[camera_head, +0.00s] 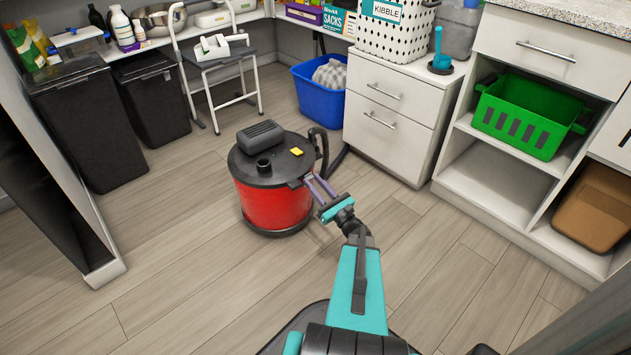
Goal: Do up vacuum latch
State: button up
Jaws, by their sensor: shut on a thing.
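The vacuum (272,203) stands upright on the floor near the middle of the view. It has a red drum and a black lid (270,158) with a dark motor hump and a yellow button. My gripper (309,179) reaches it from the lower right, with its fingertips at the lid's edge on the right side of the drum. It is shut on the vacuum latch there. The latch is small and mostly hidden by the fingers, so I cannot tell its position.
A black hose curves up behind the vacuum's right side. A blue bin (318,98) and a white drawer cabinet (396,118) stand behind it. Black bins (82,125) and a step stool (213,75) are at the left and back. The floor left of the vacuum is clear.

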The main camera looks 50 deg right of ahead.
jog(key=shift+w+r+g+p, duration=0.25)
jog(key=shift+r+g+p, duration=0.25)
jog(key=shift+p, duration=0.7)
jog(key=shift+w+f+g+y+p, duration=0.15)
jog(key=shift+g+y+p, duration=0.15)
jog(key=shift+p, duration=0.2)
jog(key=o, duration=1.1)
jog(key=shift+c, duration=0.2)
jog(key=shift+s, duration=0.2)
jog(key=s+a+f+p, duration=0.1)
jog(key=s+a+p, duration=0.1)
jog(key=s, duration=1.1)
jog(key=shift+s+f+p, duration=0.15)
jog(key=shift+f+p, duration=0.1)
jog(key=shift+p, duration=0.4)
